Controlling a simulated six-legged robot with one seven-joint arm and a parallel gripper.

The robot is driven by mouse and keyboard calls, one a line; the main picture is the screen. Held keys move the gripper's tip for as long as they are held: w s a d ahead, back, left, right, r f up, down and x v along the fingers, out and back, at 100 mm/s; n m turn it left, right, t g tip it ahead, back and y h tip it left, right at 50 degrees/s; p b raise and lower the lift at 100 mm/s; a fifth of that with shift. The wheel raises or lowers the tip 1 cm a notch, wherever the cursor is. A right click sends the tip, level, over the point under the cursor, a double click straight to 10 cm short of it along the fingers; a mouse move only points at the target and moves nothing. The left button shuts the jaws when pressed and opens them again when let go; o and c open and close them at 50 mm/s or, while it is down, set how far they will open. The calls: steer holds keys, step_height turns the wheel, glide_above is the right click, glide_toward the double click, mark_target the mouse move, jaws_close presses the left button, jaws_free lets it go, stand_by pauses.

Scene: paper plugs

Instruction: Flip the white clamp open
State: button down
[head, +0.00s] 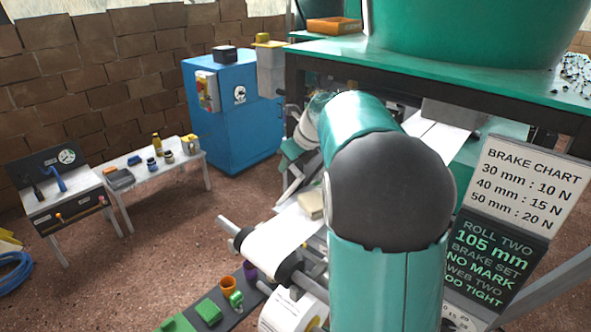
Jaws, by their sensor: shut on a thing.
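The pale, off-white clamp (311,204) sits on the white paper strip of the machine, left of my large teal arm. My arm fills the middle of the head view and hides the clamp's right side. My gripper (294,182) is small and partly covered, just above and left of the clamp, below my white wrist part. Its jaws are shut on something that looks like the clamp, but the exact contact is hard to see. The clamp's hinge and how far it is raised cannot be made out.
A white paper web runs over a roller (277,247) at the lower centre. A dark strip with green blocks (208,311) and cups lies below it. A brake chart sign (531,183) stands close on the right. A blue cabinet (236,115) and benches stand behind, with open floor between.

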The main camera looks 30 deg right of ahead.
steer(key=shift+w+a+r+g, duration=0.15)
steer(key=shift+w+g, duration=0.15)
steer(key=shift+w, duration=0.15)
steer(key=c, duration=1.5)
jaws_free()
steer(key=shift+w, duration=0.1)
steer(key=shift+o, duration=0.2)
steer(key=v, duration=1.4)
steer(key=shift+a, duration=0.15)
